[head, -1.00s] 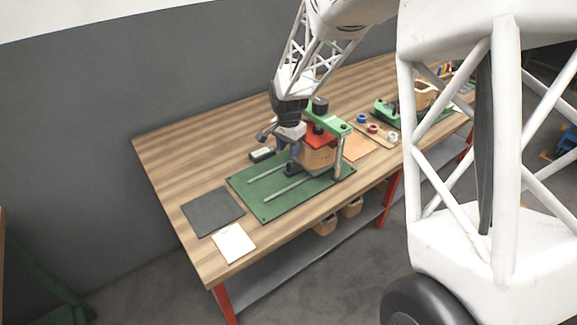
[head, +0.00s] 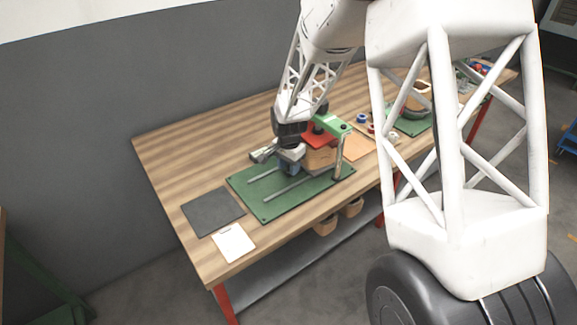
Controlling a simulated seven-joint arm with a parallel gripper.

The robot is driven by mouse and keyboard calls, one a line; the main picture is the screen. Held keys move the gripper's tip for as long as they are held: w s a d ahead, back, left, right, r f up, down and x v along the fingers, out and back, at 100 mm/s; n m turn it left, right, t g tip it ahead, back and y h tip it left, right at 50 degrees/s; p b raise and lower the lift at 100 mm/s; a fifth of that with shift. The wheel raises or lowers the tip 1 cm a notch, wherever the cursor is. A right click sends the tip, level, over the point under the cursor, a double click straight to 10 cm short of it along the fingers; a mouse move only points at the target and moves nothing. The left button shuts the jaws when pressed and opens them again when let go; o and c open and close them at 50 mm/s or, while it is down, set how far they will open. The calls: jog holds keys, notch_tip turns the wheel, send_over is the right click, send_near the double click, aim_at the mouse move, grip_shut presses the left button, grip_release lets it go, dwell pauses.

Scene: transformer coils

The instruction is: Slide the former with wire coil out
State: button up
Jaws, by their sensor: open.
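The former with wire coil (head: 321,159) is a tan-brown block at the right end of the green base plate (head: 268,211), under a red plate (head: 318,138) and a green clamp arm (head: 333,124). Two pale rails run left from it along the base plate. My gripper (head: 287,164) is open, low over the plate, just left of the former. Its fingers are small and partly hidden in this view, so I cannot tell whether they touch the former or stand around part of it.
A dark grey mat (head: 212,212) and a white sheet (head: 233,243) lie at the table's left end. Small spools (head: 362,118) and a second green fixture (head: 412,126) stand to the right, partly behind my white lattice arm link.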

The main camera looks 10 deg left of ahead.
grip_shut()
dwell(0.3)
jog(key=shift+s+a, duration=0.1)
jog(key=s+a, duration=1.1)
jog(key=s, duration=0.1)
jog(key=shift+a, duration=0.4)
grip_release()
jog(key=shift+w, duration=0.1)
notch_tip(320, 180, up, 8)
jog(key=shift+f, duration=0.15)
dwell(0.5)
